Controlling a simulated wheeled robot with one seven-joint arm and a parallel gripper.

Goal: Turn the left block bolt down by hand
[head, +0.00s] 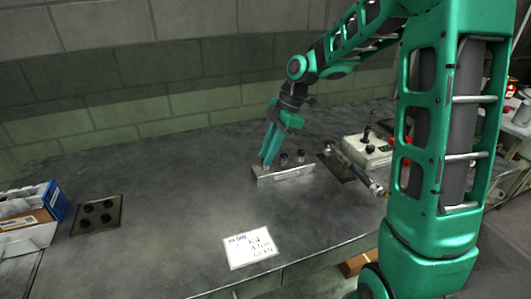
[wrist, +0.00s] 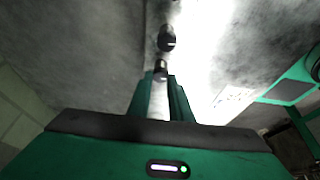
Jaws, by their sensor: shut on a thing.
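A low grey metal block (head: 288,174) stands on the dark bench. Two dark bolts, a middle one (head: 284,158) and a right one (head: 300,156), stick up from it. My gripper (head: 266,163) points down at the block's left end, its fingers shut on the left block bolt. In the head view the fingers hide that bolt. In the wrist view the left block bolt (wrist: 160,68) shows its dark, shiny end at the fingertips (wrist: 161,80), and another dark bolt (wrist: 167,40) stands beyond it, apart from the fingers.
A wrench-like tool (head: 352,168) lies right of the block, near a pale box (head: 367,150) with dark knobs. A card (head: 250,248) lies in front. A dark plate (head: 110,222) with several black round pieces and a blue box (head: 56,200) are at left. The bench between is clear.

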